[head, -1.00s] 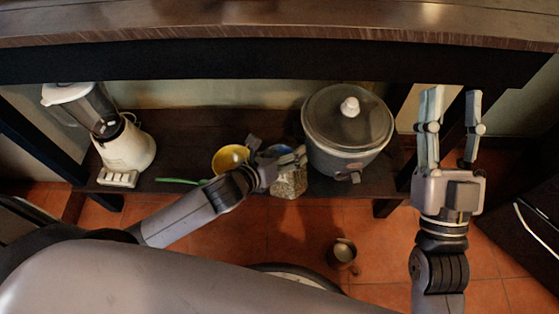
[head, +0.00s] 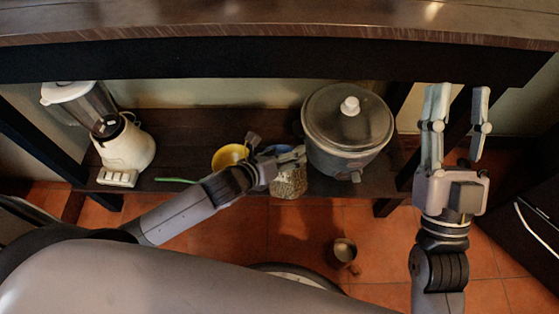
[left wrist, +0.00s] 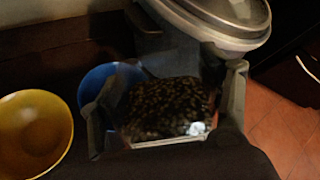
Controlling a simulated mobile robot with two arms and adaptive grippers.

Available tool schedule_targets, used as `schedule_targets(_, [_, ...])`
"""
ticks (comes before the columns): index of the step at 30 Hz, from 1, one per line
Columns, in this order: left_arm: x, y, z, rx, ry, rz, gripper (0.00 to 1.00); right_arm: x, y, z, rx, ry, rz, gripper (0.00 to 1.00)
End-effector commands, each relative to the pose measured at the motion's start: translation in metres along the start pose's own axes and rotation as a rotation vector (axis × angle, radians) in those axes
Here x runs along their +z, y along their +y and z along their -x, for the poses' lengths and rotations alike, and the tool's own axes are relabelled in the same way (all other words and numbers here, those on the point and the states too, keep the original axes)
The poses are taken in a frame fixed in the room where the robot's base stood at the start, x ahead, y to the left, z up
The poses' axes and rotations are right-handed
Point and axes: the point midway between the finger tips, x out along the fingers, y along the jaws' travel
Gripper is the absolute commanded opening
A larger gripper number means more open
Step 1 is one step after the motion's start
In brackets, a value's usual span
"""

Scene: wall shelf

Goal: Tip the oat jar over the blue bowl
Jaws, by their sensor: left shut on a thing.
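The oat jar (head: 289,183), speckled brown, is between the fingers of my left gripper (head: 276,151), in front of the rice cooker's left side. In the left wrist view the jar (left wrist: 165,108) fills the space between the fingers, with a pale edge toward the camera; its exact tilt is hard to tell. The blue bowl (head: 282,149) is mostly hidden behind my left gripper and the jar. In the left wrist view the blue bowl (left wrist: 98,82) shows beyond and left of the jar, partly covered. My right gripper (head: 459,105) is open and empty at the right.
A yellow bowl (head: 230,155) stands left of the blue bowl. A large lidded cooker (head: 348,135) stands close on the right. A white blender (head: 125,145) and a green utensil (head: 177,181) are at the left. A shelf board (head: 280,58) runs above. A small metal pot (head: 344,250) is below.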

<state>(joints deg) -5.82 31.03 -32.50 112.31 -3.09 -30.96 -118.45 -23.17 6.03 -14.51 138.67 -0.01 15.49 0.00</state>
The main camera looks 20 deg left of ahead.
Motion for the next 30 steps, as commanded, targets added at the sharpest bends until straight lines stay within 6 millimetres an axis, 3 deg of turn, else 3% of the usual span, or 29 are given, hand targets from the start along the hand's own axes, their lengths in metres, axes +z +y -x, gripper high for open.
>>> schedule_targets(30, [-0.003, 0.004, -0.005, -0.003, 0.045, 0.049, 0.1, -0.017, -0.003, 0.003, -0.003, 0.095, -0.008, 0.4])
